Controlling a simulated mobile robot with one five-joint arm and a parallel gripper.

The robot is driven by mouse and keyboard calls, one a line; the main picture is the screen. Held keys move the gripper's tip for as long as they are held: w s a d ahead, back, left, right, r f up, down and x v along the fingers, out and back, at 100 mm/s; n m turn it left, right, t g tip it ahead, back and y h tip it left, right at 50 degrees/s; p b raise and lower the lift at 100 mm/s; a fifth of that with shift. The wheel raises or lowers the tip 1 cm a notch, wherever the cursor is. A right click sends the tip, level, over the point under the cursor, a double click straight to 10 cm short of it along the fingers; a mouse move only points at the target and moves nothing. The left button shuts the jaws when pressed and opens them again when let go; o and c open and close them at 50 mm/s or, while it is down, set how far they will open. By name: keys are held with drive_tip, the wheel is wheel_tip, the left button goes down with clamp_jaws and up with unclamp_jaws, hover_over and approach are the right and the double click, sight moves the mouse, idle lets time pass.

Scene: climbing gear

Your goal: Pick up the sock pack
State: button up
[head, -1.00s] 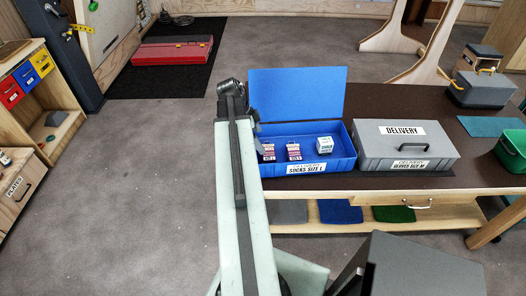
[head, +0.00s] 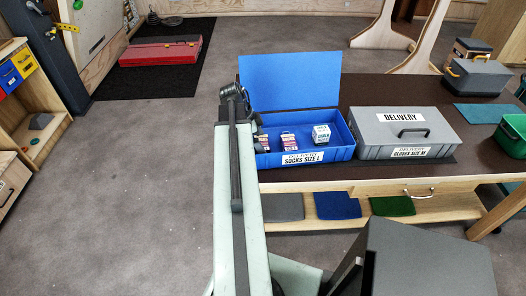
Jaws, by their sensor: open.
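The open blue box (head: 336,153), labelled "SOCKS SIZE L", stands on the dark tabletop with its lid raised at the back. My gripper (head: 246,100) is at the dark far end of my arm, by the box's left side. It is open and mostly hidden behind the arm, apart from the packs.
A closed grey box (head: 405,133) labelled "DELIVERY" stands right of the blue box. A grey case (head: 478,78) and a green bin (head: 512,135) are farther right. Folded cloths, including a blue one (head: 337,205), lie on the shelf below.

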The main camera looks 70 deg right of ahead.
drive_tip(key=shift+r, duration=0.1)
drive_tip(key=c, duration=1.5)
wheel_tip(320, 180, up, 10)
drive_tip(key=p, duration=1)
